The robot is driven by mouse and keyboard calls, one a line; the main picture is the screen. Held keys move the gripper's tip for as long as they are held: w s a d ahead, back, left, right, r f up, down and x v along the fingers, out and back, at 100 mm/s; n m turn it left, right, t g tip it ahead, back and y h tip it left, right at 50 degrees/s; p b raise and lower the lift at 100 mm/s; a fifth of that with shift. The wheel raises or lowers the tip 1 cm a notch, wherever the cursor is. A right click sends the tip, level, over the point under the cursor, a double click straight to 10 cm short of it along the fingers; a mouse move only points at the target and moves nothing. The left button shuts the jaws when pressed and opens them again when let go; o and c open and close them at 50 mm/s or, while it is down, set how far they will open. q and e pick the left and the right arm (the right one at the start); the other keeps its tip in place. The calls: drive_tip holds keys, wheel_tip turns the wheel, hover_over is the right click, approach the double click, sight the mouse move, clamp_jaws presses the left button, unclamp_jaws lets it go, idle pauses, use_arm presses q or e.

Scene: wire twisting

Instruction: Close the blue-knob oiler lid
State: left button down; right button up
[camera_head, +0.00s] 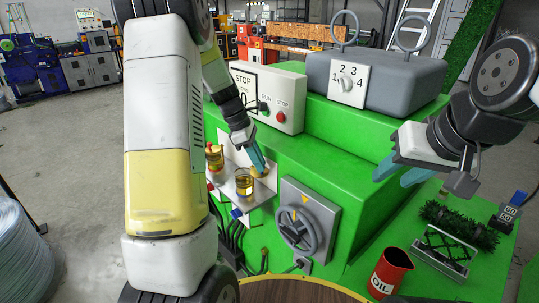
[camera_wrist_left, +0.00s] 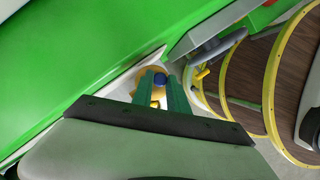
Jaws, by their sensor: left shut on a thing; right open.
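My left gripper (camera_head: 261,166) reaches down to a brass-yellow oiler lid (camera_head: 260,173) on the white shelf of the green machine. In the left wrist view, the left gripper (camera_wrist_left: 160,85) has its teal fingers closed around a dark blue knob (camera_wrist_left: 159,79), with the yellow lid (camera_wrist_left: 150,72) around and behind it. The fingers hide part of the lid, so I cannot tell how it is seated. A glass oiler cup with amber oil (camera_head: 244,184) stands beside the fingertips, to the left. My right gripper (camera_head: 398,174) is open and empty, right of the green machine's side.
Another oiler (camera_head: 214,157) with amber oil stands further left. A handwheel (camera_head: 297,229) and dark cables are below the shelf. The STOP box (camera_head: 268,95) and grey dial box (camera_head: 375,78) stand above. A red OIL can (camera_head: 390,272) and wire brush (camera_head: 458,228) are at right.

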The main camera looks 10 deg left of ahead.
use_arm(q)
drive_tip(key=m, duration=0.1)
drive_tip(key=a+m+g, duration=0.1)
drive_tip(key=m, duration=0.2)
drive_tip(key=shift+s+a+m+g, duration=0.3)
drive_tip(key=shift+s+g, duration=0.1)
drive_tip(key=m, duration=0.2)
drive_tip(key=a+m+g, duration=0.1)
drive_tip(key=shift+s+a+m+y, duration=0.15)
drive_tip(key=shift+a+m+y, duration=0.05)
drive_tip(key=shift+m+y, duration=0.2)
drive_tip(key=shift+w+a+r+m+g+y, duration=0.1)
drive_tip(key=shift+w+a+m+g+y, duration=0.35)
drive_tip(key=shift+m, duration=1.1)
drive_tip(key=shift+a+f+m+g+y, duration=0.15)
drive_tip(key=shift+a+m+y, duration=0.45)
drive_tip(key=shift+m, duration=1)
drive_tip(key=shift+w+a+r+m+g+y, duration=0.2)
drive_tip(key=shift+a+m+g+y, duration=0.3)
drive_tip(key=shift+m, duration=1.05)
drive_tip(key=shift+a, duration=0.1)
drive_tip(key=c, duration=1.6)
unclamp_jaws()
